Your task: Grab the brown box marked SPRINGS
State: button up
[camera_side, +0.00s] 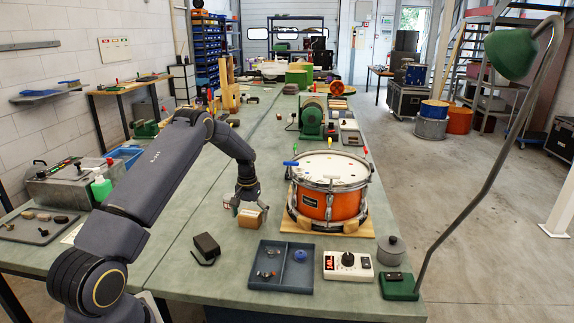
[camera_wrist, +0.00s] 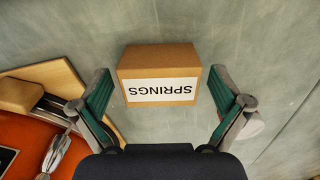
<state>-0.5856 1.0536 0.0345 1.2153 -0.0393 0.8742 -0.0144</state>
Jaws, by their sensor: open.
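The brown box marked SPRINGS (camera_wrist: 160,60) sits on the bench top, with its white label upside down in the wrist view. In the side view the box (camera_side: 249,219) is beneath my gripper (camera_side: 248,203), left of the drum. My gripper (camera_wrist: 160,92) is open in the wrist view. Its green-padded fingers stand on either side of the box, with a gap showing at each side. I cannot tell the exact height of the fingertips against the box.
An orange drum (camera_side: 330,190) on a wooden base (camera_side: 340,229) stands close to the right of the box. A blue divided tray (camera_side: 262,287), a dark block (camera_side: 206,246) and a white dial unit (camera_side: 347,266) are nearer the front.

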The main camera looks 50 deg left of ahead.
jog(key=shift+f, duration=0.45)
jog(key=shift+c, duration=0.3)
jog(key=c, duration=1.2)
